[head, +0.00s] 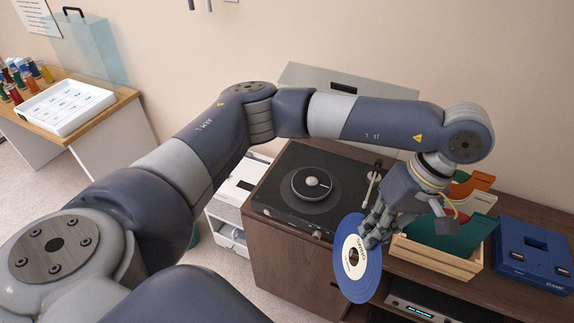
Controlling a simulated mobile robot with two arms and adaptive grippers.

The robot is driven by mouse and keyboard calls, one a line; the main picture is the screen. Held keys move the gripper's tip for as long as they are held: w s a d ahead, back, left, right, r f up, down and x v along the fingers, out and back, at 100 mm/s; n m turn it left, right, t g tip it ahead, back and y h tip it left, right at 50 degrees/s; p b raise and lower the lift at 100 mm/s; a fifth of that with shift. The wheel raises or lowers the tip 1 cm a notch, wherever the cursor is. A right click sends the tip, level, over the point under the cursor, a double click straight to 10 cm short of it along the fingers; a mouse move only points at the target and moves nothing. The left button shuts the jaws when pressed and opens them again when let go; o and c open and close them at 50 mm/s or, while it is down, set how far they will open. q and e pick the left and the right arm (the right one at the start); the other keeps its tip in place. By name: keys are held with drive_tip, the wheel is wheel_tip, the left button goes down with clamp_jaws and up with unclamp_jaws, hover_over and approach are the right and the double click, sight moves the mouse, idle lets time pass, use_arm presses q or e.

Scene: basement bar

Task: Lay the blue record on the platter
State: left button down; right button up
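The blue record (366,279) has a pale centre label and hangs tilted, facing me, at the front edge of the cabinet. My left gripper (374,236) is shut on its upper right rim and covers part of it. The turntable stands to the left of the record, with its dark round platter (328,206) bare around a smaller disc with a silver centre. The tonearm (373,184) is at the platter's right side. My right gripper is not in view.
A wooden crate (435,262) with coloured sleeves stands just right of the gripper. A blue box (534,258) is farther right. The turntable's raised lid (300,75) stands behind my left arm. A white tray (62,105) is on a side table at left.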

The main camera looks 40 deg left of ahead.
use_arm(q)
drive_tip(key=w+a+r+n+h, duration=0.15)
drive_tip(key=w+n+h, duration=0.45)
drive_tip(key=n, duration=0.6)
drive_tip(key=w+a+n+h, duration=0.35)
drive_tip(key=n+h, duration=0.35)
drive_tip(key=n, duration=0.5)
drive_tip(key=a+f+n+t+b, duration=0.2)
drive_tip(key=a+f+n+t, duration=0.2)
drive_tip(key=a, duration=0.3)
drive_tip(key=a+f+n+t+y+b, duration=0.1)
drive_tip(key=a+f+n+t+b, duration=0.1)
drive_tip(key=a+f+n+t, duration=0.3)
drive_tip(key=a+f+n+t+y+b, duration=0.1)
drive_tip(key=a+f+n+t, duration=0.4)
drive_tip(key=a, duration=0.6)
drive_tip(key=shift+w+f+t+b, duration=0.25)
drive_tip(key=shift+f+t+b, duration=0.25)
drive_tip(key=shift+t, duration=0.5)
drive_tip(key=shift+f, duration=0.7)
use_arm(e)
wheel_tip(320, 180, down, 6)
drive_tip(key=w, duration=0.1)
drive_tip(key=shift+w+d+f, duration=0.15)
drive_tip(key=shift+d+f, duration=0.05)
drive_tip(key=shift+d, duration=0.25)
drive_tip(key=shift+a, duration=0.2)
